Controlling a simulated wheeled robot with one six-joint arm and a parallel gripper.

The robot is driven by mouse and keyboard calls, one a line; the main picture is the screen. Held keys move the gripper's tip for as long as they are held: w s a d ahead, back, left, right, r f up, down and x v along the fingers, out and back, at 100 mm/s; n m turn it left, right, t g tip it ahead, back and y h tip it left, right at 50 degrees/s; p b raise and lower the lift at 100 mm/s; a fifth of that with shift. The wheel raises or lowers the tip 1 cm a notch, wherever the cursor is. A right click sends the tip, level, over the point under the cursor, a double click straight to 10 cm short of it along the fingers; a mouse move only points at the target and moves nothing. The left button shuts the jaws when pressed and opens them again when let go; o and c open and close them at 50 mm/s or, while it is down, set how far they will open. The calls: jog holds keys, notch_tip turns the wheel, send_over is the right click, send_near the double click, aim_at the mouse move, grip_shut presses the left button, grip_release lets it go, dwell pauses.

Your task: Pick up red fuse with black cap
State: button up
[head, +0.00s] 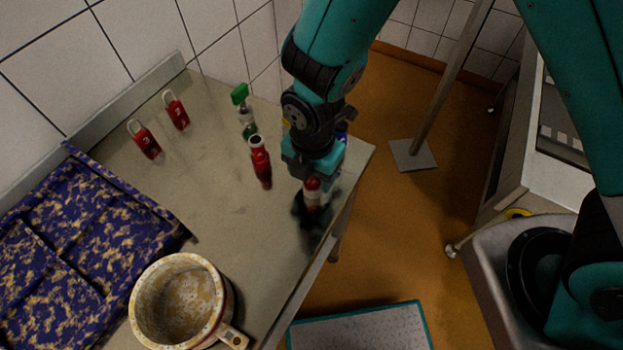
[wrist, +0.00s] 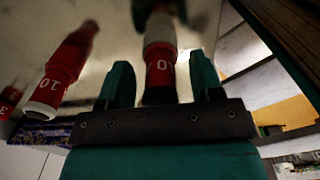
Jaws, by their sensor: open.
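A red fuse with a white band (head: 312,184) stands at the table's right edge, directly under my gripper (head: 313,170). In the wrist view, this fuse (wrist: 160,70) is between the two open fingers of my gripper (wrist: 162,80), with gaps at both sides. Its end nearest the palm looks dark, but shadow makes the cap hard to tell. A second red fuse (head: 261,168) stands just left of my gripper. It has a white rim with a dark top, and it also shows at the left of the wrist view (wrist: 62,66).
Two red padlocks (head: 147,143) and a green-topped item (head: 240,95) are farther back on the table (head: 215,190). Something blue and yellow is partly hidden behind my gripper.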

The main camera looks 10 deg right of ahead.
jog(key=shift+f, duration=0.25)
jog(key=c, duration=1)
jog(key=shift+r, duration=0.1)
